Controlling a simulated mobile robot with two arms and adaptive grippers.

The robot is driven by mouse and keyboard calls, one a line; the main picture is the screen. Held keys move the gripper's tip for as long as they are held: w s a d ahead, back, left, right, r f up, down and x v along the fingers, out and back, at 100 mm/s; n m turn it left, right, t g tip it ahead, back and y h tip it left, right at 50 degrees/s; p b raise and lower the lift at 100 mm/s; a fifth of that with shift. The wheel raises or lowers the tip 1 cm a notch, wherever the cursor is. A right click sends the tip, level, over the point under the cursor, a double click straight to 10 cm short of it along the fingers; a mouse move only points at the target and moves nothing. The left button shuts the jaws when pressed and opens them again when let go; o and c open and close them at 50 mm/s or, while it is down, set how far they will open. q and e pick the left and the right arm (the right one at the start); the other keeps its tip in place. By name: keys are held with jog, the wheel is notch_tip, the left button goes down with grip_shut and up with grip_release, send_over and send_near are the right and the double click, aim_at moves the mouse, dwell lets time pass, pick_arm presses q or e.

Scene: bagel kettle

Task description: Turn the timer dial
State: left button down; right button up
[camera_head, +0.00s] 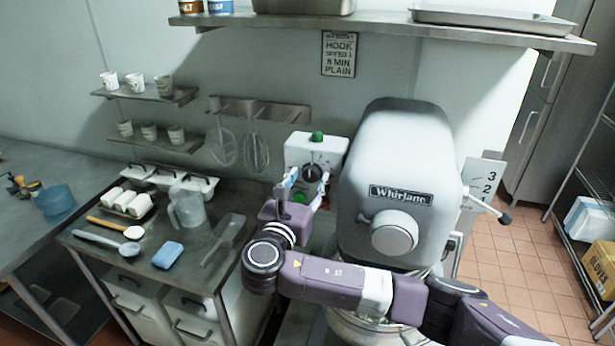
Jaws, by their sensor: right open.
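The timer dial (312,171) is a small dark-and-light knob on the front of a white control box (303,146) beside the grey Whirlane mixer (399,152). The box has a green button on top (317,136) and another green part (299,197) low on its front. My right gripper (309,181) is in front of the box, open, with one finger on each side of the dial. I cannot tell if the fingers touch it. The gripper partly hides the box's lower front. My left gripper is not in view.
A wall sign (339,54) reads hook, speed 1, 8 min, plain. A steel counter (190,252) at left holds a clear jug (186,206), a blue sponge (167,255) and utensils. Whisks (255,152) hang from a rack. The mixer's bulk stands close at right.

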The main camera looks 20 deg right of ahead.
jog(key=shift+c, duration=0.3)
jog(key=c, duration=1.1)
jog(key=shift+f, duration=0.1)
jog(key=m+b, duration=0.2)
jog(key=m, duration=0.1)
jog(key=shift+f+m, duration=0.15)
jog(key=shift+m, duration=0.25)
jog(key=m+b, duration=0.4)
jog(key=m, duration=0.2)
jog(key=shift+a+f+b, duration=0.1)
jog(key=shift+b, duration=0.2)
jog(key=m+b, duration=0.3)
jog(key=m, duration=0.1)
jog(key=shift+m+b, duration=0.3)
jog(key=shift+m, duration=0.1)
jog(key=shift+m+b, duration=1.6)
jog(key=shift+m, duration=0.6)
jog(key=shift+r, duration=0.2)
